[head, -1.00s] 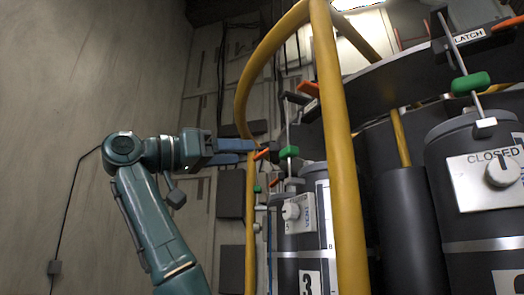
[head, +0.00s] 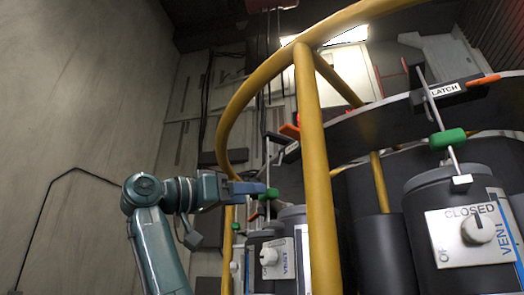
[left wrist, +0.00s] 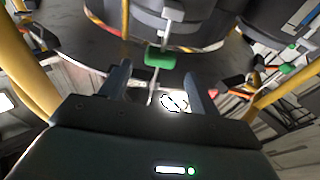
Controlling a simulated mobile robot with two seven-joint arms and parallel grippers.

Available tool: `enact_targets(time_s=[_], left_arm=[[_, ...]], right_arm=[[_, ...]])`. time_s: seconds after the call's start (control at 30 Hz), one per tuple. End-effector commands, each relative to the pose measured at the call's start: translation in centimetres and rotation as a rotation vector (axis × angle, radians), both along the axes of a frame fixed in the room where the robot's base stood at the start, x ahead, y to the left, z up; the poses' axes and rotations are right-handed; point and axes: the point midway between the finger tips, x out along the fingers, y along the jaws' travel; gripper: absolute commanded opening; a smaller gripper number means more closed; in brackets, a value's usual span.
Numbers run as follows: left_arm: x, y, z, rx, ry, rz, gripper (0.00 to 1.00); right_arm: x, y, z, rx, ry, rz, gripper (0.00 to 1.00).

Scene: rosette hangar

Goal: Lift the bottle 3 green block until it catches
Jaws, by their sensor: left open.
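The green block (head: 268,194) sits on a thin upright rod above the bottle (head: 276,262) with the white knob plate, behind the yellow rail. The bottle's number is out of the head view now. My left gripper (head: 262,188) comes in from the left with its blue fingertips at the block. In the left wrist view the block (left wrist: 160,57) lies just ahead of the open fingers (left wrist: 157,76), between their lines. I cannot tell whether a finger touches it. My right gripper is in neither view.
A yellow rail post (head: 316,170) stands close to the right of the block. Another bottle (head: 460,235) with its own green block (head: 447,140) and a latch (head: 445,91) is at the right. The wall (head: 80,120) side at the left is clear.

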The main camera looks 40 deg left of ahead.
Motion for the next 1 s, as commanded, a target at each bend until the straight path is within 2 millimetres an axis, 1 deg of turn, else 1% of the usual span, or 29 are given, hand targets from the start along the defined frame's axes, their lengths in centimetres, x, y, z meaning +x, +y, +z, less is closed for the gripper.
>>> enact_targets(time_s=[0.53, 0.6, 0.67, 0.97, 1.0], left_arm=[[4.2, -1.3, 1.0, 0.0, 0.002, -0.001, 0.62], [4.1, -1.2, 0.9, 0.0, 0.0, 0.0, 0.62], [4.2, -1.2, 0.9, 0.0, 0.0, 0.0, 0.62], [4.4, -1.3, 1.0, 0.0, -0.001, 0.0, 0.62], [4.4, -1.3, 1.0, 0.0, -0.001, 0.0, 0.6]], right_arm=[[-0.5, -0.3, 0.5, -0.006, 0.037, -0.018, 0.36], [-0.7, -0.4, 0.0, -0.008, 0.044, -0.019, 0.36], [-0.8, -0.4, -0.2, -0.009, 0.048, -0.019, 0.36], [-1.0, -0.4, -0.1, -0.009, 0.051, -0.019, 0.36], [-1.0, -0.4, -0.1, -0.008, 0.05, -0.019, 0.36]])
